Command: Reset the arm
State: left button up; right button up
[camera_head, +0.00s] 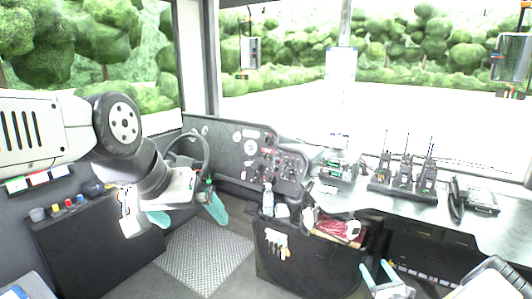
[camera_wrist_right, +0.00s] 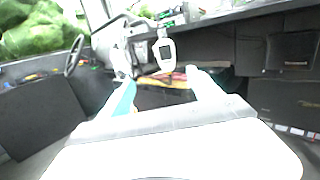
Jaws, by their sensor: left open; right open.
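My left arm comes in from the left of the head view. Its gripper (camera_head: 187,211) hangs in front of the steering wheel, with teal-lined fingers apart and nothing between them. My right gripper (camera_head: 379,274) shows at the bottom right of the head view, low in front of the desk, with its fingers apart. In the right wrist view the right gripper (camera_wrist_right: 160,92) has its two fingers spread, one teal and one pale, with nothing held between them.
A steering wheel (camera_head: 188,150) and dashboard (camera_head: 238,150) stand at the back. A black bin (camera_head: 290,262) with a bottle (camera_head: 267,199) stands mid-view. Radios in a charger (camera_head: 403,185) and a phone (camera_head: 478,199) sit on the desk. The textured floor (camera_head: 205,258) is clear.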

jog(key=w+a+r+n+g+y, duration=0.1)
jog(key=a+r+n+g+y, duration=0.5)
jog(key=a+r, duration=0.4)
jog(key=w+a+r+n+g+y, duration=0.1)
jog(key=a+r+n+g+y, duration=0.3)
jog(key=a+r+n, duration=0.65)
jog(key=s+a+r+n+g+h, duration=0.1)
jog(key=s+a+r+n+g, duration=0.25)
jog(key=r, duration=0.25)
jog(key=s+a+r+n+g, duration=0.25)
jog(key=s+a+r, duration=0.2)
jog(key=r, duration=0.25)
jog(key=s+r+n+t+h, duration=0.1)
jog(key=s+r+n+h, duration=0.4)
jog(key=s, duration=0.7)
jog(key=s+r+n+t+h, duration=0.2)
jog(key=s+r+n+h, duration=0.2)
jog(key=s+r+n, duration=0.3)
jog(key=shift+s+d+r+h, duration=0.4)
jog(key=shift+s+d+r, duration=0.05)
jog(key=shift+s, duration=2.05)
